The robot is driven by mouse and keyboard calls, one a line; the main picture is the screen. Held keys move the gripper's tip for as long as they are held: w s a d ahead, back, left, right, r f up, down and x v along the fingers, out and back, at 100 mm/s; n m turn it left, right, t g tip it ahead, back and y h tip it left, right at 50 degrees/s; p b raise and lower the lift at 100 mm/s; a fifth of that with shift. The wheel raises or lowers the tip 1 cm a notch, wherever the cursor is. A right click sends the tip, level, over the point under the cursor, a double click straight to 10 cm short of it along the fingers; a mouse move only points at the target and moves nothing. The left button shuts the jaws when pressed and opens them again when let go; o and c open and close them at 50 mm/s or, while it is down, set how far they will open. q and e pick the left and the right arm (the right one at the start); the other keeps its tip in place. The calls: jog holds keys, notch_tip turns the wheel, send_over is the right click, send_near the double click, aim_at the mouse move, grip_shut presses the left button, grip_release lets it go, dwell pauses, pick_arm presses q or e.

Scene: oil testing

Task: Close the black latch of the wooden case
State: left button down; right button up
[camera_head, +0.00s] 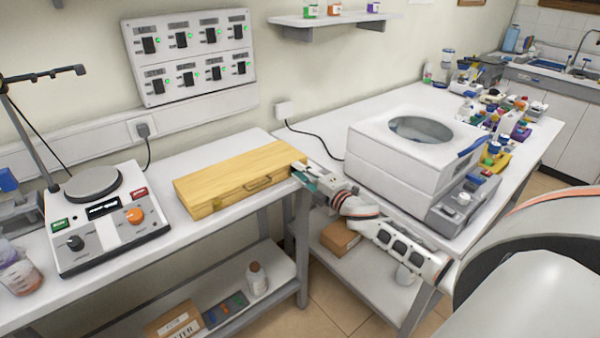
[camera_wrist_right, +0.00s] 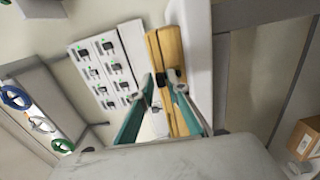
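The wooden case (camera_head: 235,178) lies on the white bench with its lid down. Its handle (camera_head: 258,184) is on the long front side. My right gripper (camera_head: 301,173) is at the case's right end. In the right wrist view, its two teal fingers (camera_wrist_right: 165,84) are apart, pointing at the end of the case (camera_wrist_right: 166,48). A small black part, probably the black latch (camera_wrist_right: 172,75), shows between or just beyond the fingertips. I cannot tell whether the fingers touch it. In the head view the gripper largely hides the latch area. My left gripper is not in view.
A white instrument with an orange knob (camera_head: 108,222) stands left of the case. A white bath unit (camera_head: 400,160) stands on the right bench. A switch panel (camera_head: 190,55) is on the wall behind. A lower shelf holds a bottle (camera_head: 256,279).

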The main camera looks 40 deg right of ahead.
jog(key=shift+s, duration=0.1)
dwell(0.3)
jog(key=s, duration=0.8)
jog(key=s+d, duration=0.1)
jog(key=s, duration=0.2)
jog(key=shift+s, duration=0.4)
jog(key=s+a+f+m+g, duration=0.2)
jog(key=s+a+f+m, duration=0.2)
jog(key=s+a+f, duration=0.3)
jog(key=s+a+f+m+g+y, duration=0.1)
jog(key=s+a+f+m+g, duration=0.1)
jog(key=s+a+f+m, duration=0.3)
jog(key=s+a+f+m+g, duration=0.3)
jog(key=s+a+f+m, duration=0.2)
jog(key=s+a+f, duration=0.4)
jog(key=shift+s+a+f+y, duration=0.1)
jog(key=shift+s+a+f, duration=0.05)
jog(key=shift+a+f, duration=0.65)
jog(key=shift+s+a+f+y, duration=0.1)
jog(key=shift+a+f, duration=0.35)
jog(key=shift+a, duration=0.7)
jog(key=shift+s+a+f+y, duration=0.1)
jog(key=shift+s+a+f, duration=0.05)
jog(key=shift+a+f, duration=0.65)
jog(key=shift+a+r, duration=0.15)
